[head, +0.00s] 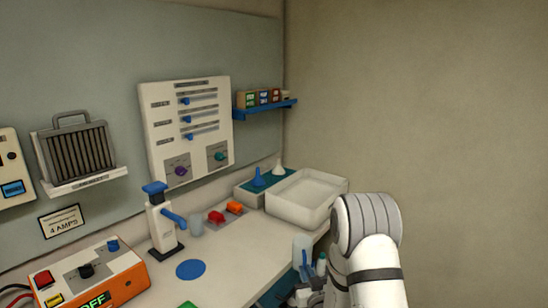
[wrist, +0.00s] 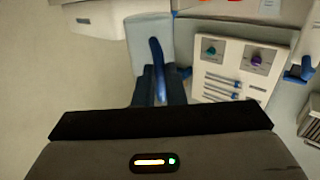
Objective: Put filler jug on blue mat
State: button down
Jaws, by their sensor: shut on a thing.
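The filler jug is a pale grey vessel (head: 302,243) with a blue handle. In the head view it is at the right front end of the bench, beside my arm. My gripper (head: 310,287) is low at the bench's front edge, partly hidden by my arm. In the wrist view the dark fingers of my gripper (wrist: 158,88) are shut on the blue handle, with the jug's grey body (wrist: 148,29) beyond them. The blue mat (head: 190,269) is a flat round disc on the bench, left of the jug, with nothing on it.
An orange charger (head: 95,275) is at left. A white tray (head: 300,197) is at the back right. Bench space between mat and jug is clear.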

jog(key=s+d+f+m+h+b, duration=0.1)
jog(key=s+d+f+h+b, duration=0.15)
jog(key=f, duration=0.35)
jog(key=s+d+f+m+h+b, duration=0.1)
jog(key=d+f+b, duration=0.25)
jog(key=f, duration=0.25)
jog(key=s, duration=0.1)
jog(key=s+r, duration=0.1)
jog(key=s, duration=0.1)
jog(key=s+r, duration=0.1)
jog(key=shift+s+a+r, duration=0.1)
jog(key=shift+s+a, duration=0.1)
jog(key=shift+a, duration=0.15)
jog(key=shift+s, duration=0.1)
